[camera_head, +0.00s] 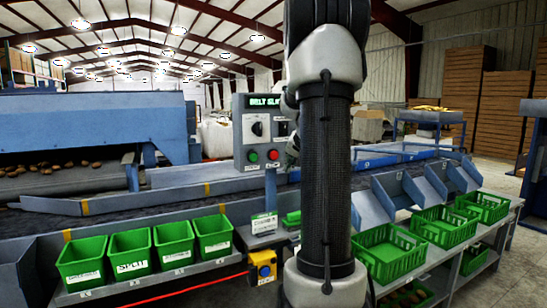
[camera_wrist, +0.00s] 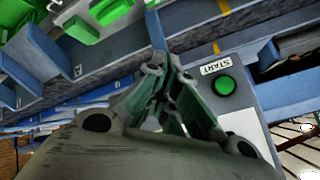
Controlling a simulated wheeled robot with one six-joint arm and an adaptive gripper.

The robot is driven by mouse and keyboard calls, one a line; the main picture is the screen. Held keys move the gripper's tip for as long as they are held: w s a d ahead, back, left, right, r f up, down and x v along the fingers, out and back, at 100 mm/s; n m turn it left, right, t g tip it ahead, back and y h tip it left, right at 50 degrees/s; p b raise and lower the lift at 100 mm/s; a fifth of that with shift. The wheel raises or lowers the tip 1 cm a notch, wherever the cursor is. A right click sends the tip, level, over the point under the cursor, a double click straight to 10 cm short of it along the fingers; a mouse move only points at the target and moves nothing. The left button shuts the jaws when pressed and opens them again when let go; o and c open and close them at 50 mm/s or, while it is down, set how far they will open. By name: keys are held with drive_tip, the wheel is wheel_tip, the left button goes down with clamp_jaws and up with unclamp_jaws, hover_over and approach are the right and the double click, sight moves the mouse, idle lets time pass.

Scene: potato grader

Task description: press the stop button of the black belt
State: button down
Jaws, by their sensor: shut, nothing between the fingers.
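A grey control box (camera_head: 240,130) headed "BELT SL…" stands on a post beside the dark belt (camera_head: 110,218). It has a black knob (camera_head: 257,129), a green button (camera_head: 253,156) and a red button (camera_head: 273,154) right of it. My arm covers the box's right side. In the wrist view, the green button (camera_wrist: 223,85) shows beside a START label (camera_wrist: 214,67). My gripper (camera_wrist: 163,70) is shut and empty, in front of the box and left of the green button there. The red button is not visible in that view; contact with it cannot be told.
Green bins (camera_head: 152,248) stand along the front shelf, with green crates (camera_head: 388,252) at right. Blue machinery (camera_head: 90,120) fills the left. Metal rails (camera_head: 110,203) edge the belt.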

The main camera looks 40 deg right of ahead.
sight(274, 155)
drive_tip(key=w+d, duration=0.2)
drive_tip(key=w, duration=0.6)
drive_tip(key=shift+w, duration=0.25)
idle(1.4)
drive_tip(key=shift+w+d, duration=0.1)
drive_tip(key=shift+w, duration=0.3)
drive_tip(key=shift+w+d, duration=0.1)
drive_tip(key=shift+w, duration=0.35)
idle(0.7)
drive_tip(key=shift+s, duration=0.1)
drive_tip(key=shift+s+a, duration=0.2)
drive_tip(key=shift+s, duration=0.6)
